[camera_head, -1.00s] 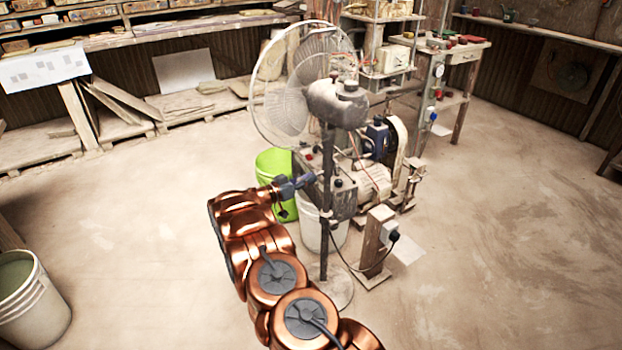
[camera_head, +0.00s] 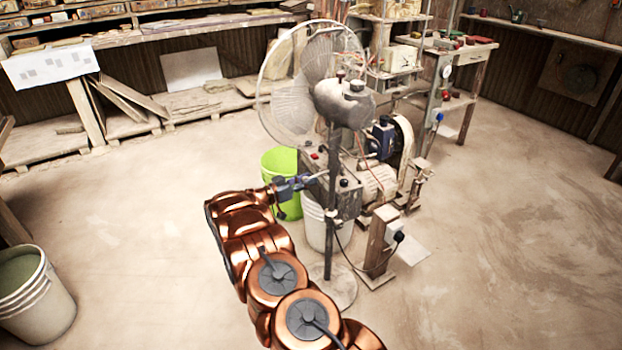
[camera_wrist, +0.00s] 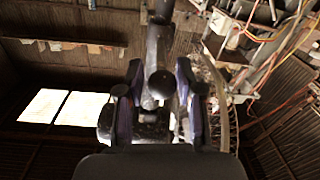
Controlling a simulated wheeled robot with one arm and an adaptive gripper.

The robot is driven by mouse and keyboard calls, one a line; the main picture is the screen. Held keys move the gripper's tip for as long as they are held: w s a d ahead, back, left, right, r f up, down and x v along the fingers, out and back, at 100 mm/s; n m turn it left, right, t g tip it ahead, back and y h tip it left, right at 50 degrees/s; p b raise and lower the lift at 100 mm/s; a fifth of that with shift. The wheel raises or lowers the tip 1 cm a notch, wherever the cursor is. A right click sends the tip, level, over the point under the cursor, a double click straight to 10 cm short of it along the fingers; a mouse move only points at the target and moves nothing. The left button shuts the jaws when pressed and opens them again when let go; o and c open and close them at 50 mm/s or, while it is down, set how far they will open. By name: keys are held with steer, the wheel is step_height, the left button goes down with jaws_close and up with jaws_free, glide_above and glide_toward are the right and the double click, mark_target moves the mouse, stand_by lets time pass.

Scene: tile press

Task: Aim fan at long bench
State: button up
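The pedestal fan (camera_head: 345,103) stands upright in mid floor, its round wire cage (camera_head: 290,90) on the left side, facing the back left away from me. Its dark pole (camera_head: 331,235) runs down to a round base. A long bench-like shelf (camera_head: 190,30) runs along the back left wall; another long bench (camera_head: 560,33) lines the right wall. I cannot tell which the task means. My gripper (camera_head: 305,183) is beside the pole below the fan head. In the wrist view my gripper (camera_wrist: 160,72) has its fingers apart, with a dark round knob (camera_wrist: 161,84) between them; contact is unclear.
A green bucket (camera_head: 280,165), a white bucket (camera_head: 318,232) and a motor machine (camera_head: 378,183) crowd close behind the fan. A post with a cable (camera_head: 383,240) stands right of the base. Another bucket (camera_head: 33,295) is at lower left. Floor is clear at right.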

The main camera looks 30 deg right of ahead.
steer(key=a, duration=0.9)
steer(key=shift+s+a, duration=0.15)
steer(key=shift+a, duration=0.25)
